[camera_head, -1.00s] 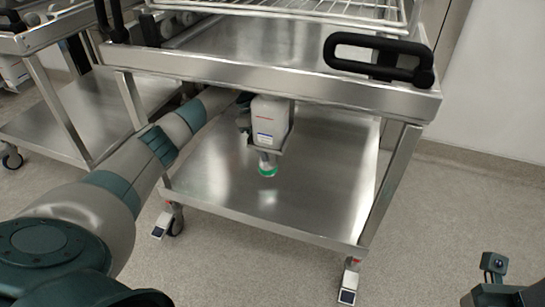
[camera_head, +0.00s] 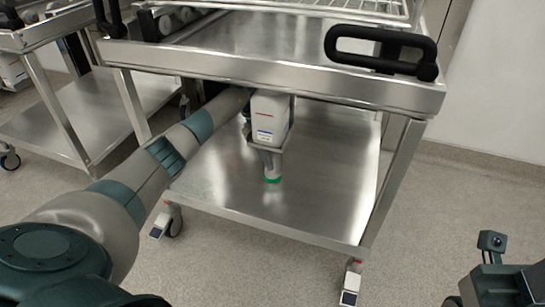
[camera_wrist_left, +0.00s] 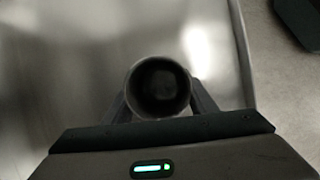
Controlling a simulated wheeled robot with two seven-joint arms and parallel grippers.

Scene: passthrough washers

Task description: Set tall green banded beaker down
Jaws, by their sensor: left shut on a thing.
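The tall beaker (camera_head: 271,169) has a green band at its lower end and looks about upright. My left gripper (camera_head: 265,149) is shut on it, under the cart's upper deck and over the lower steel shelf (camera_head: 225,194). I cannot tell whether the beaker's base touches the shelf. In the left wrist view I look into the beaker's dark round mouth (camera_wrist_left: 159,88), between the fingers of my left gripper (camera_wrist_left: 160,105). Part of my right arm shows at the lower right of the head view, but its fingers are not visible.
The cart's upper deck (camera_head: 250,65) with a black handle (camera_head: 375,48) hangs over the lower shelf. Cart legs (camera_head: 393,180) bound it. The visible shelf around the beaker is clear. Another steel cart (camera_head: 68,117) stands at left.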

